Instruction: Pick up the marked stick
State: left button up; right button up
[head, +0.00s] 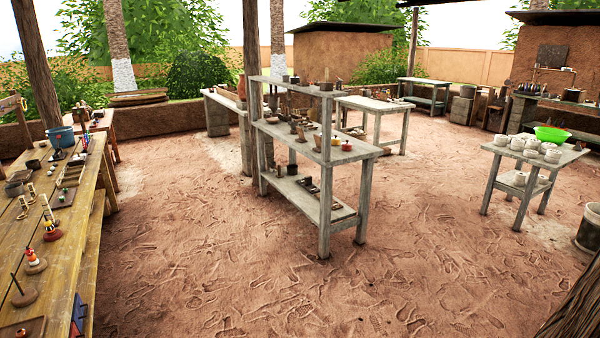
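No stick with a clear mark can be told at this size. A thin dark stick (17,284) stands upright in a round brown base (24,297) on the long wooden table (78,240) at the left. Several short pale upright pieces (45,202) stand farther back on the same table. Pegs with stacked coloured rings (34,259) stand between them. Neither of my grippers shows in the head view.
A grey shelf unit (340,216) with pots and small items stands mid-scene. A small table (536,148) with white cups and a green bowl (552,134) stands right. A blue bucket (61,136) sits on the left table. The earth floor (215,270) between is open.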

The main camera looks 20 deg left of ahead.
aim_at(45, 204)
jog(key=i+j+u, duration=0.2)
jog(key=i+u, duration=0.2)
jog(key=i+j+u, duration=0.1)
jog(key=i+u, duration=0.75)
jog(key=i+l+u, duration=0.2)
jog(key=u, duration=0.25)
jog(key=i+l+u, duration=0.4)
jog(key=i+j, duration=0.05)
jog(key=i, duration=0.05)
